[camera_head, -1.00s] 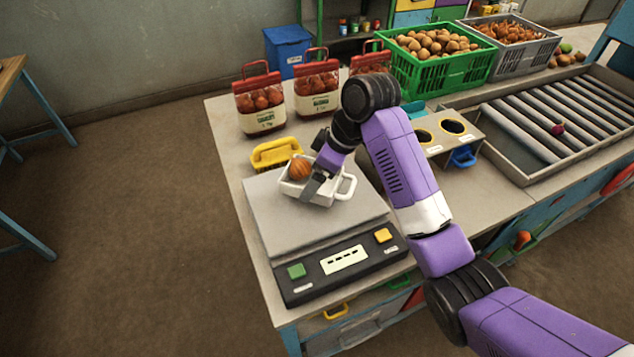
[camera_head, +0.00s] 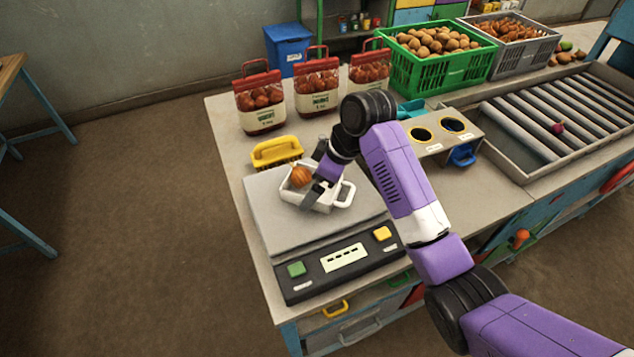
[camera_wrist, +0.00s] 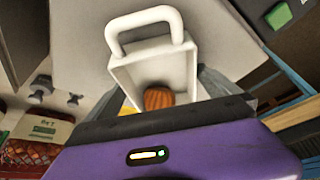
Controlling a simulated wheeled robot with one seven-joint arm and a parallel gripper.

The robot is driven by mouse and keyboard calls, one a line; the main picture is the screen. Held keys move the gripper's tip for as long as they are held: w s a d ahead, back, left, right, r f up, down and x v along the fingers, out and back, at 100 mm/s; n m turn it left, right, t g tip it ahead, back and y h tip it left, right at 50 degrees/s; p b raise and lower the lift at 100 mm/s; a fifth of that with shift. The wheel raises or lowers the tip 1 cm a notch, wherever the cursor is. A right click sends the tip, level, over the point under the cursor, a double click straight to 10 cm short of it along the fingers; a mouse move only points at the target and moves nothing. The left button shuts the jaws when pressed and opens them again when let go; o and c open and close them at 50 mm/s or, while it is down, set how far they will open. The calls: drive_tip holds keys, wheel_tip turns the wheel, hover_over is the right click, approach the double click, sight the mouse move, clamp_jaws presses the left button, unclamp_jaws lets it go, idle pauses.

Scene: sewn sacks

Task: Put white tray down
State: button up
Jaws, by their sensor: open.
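The white tray (camera_head: 322,198) sits on the metal plate of the scale (camera_head: 290,232), with its handle towards the right. An orange-brown onion (camera_head: 300,176) lies in it. In the wrist view the tray (camera_wrist: 178,62) shows its handle at the top, and the onion (camera_wrist: 158,98) is partly hidden by my gripper body. My gripper (camera_head: 316,190) is open at the tray, with its fingers close to the tray's walls. I cannot tell whether a finger touches the tray.
Sacks of onions (camera_head: 260,100) stand along the back edge. A stand with two round holes (camera_head: 440,130) is to the right, before a roller conveyor (camera_head: 550,120). The green crate (camera_head: 430,68) is behind.

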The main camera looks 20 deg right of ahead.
drive_tip(key=p+v, duration=0.1)
drive_tip(key=v, duration=1.1)
drive_tip(key=shift+r, duration=0.15)
